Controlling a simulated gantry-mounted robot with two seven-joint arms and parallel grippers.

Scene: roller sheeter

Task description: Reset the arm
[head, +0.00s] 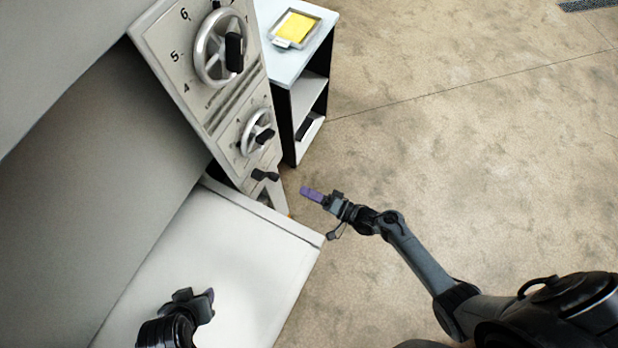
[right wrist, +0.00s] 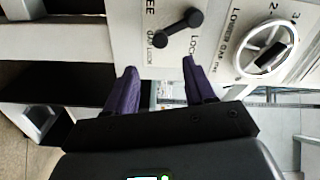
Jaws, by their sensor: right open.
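My right arm reaches in from the lower right in the head view. Its gripper (head: 310,193), with purple fingers, hangs over the floor just right of the sheeter's lower front corner. In the right wrist view the two purple fingers (right wrist: 160,85) are spread apart with nothing between them. The sheeter panel (head: 178,62) carries a large handwheel (head: 200,58), a smaller handwheel (head: 246,139) and a black lock handle (head: 265,175). The lock handle (right wrist: 174,29) shows beyond the fingers in the right wrist view, apart from them. My left gripper (head: 197,301) is over the white table (head: 232,225), its fingers unclear.
A shelf cart (head: 302,66) stands beside the panel, with a tray (head: 272,36) holding a yellow sheet (head: 297,27) on top. Bare concrete floor (head: 450,130) fills the right side. The table's front corner lies close to my right gripper.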

